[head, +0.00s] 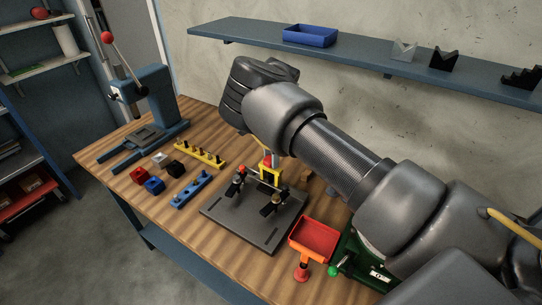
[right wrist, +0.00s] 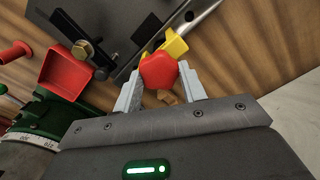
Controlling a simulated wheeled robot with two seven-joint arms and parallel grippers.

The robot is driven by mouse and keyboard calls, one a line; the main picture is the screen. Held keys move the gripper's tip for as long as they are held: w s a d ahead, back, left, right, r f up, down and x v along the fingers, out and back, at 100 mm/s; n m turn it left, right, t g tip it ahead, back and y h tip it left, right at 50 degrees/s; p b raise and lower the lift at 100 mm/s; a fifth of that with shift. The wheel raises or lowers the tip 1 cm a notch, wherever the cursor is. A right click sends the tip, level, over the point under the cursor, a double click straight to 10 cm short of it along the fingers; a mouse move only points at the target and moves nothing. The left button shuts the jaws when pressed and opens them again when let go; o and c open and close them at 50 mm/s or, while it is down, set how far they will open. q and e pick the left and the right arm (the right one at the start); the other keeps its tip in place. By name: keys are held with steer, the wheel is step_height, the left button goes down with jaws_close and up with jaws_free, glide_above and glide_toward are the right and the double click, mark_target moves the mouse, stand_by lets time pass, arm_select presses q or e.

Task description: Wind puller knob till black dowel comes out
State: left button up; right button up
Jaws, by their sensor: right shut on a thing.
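The red puller knob (right wrist: 159,70) sits on top of the yellow puller (right wrist: 175,44), which also shows in the head view (head: 271,178). My right gripper (right wrist: 160,86) is shut on the knob, with one pale finger on each side of it. In the head view the right gripper (head: 269,160) comes down onto the puller from above, mostly hidden by my own wrist. The puller stands at the back edge of the grey fixture plate (head: 238,230). I cannot make out the black dowel under the puller. My left gripper is not in view.
Two black clamps (head: 271,206) stand on the plate. A red tray (head: 315,238) and a green machine (head: 355,258) are at its right. Yellow (head: 200,153) and blue (head: 191,190) peg strips, small blocks and an arbor press (head: 150,100) are at its left. A shelf (head: 350,62) hangs behind.

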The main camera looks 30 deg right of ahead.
steer(key=m, duration=0.6)
steer(key=shift+b, duration=0.3)
steer(key=m, duration=0.6)
steer(key=shift+s+b, duration=0.1)
steer(key=shift+b, duration=0.25)
steer(key=m, duration=0.6)
steer(key=shift+a+m+b, duration=0.1)
steer(key=shift+m+b, duration=0.2)
steer(key=shift+m, duration=0.1)
steer(key=m, duration=0.5)
steer(key=shift+m, duration=0.4)
steer(key=o, duration=1)
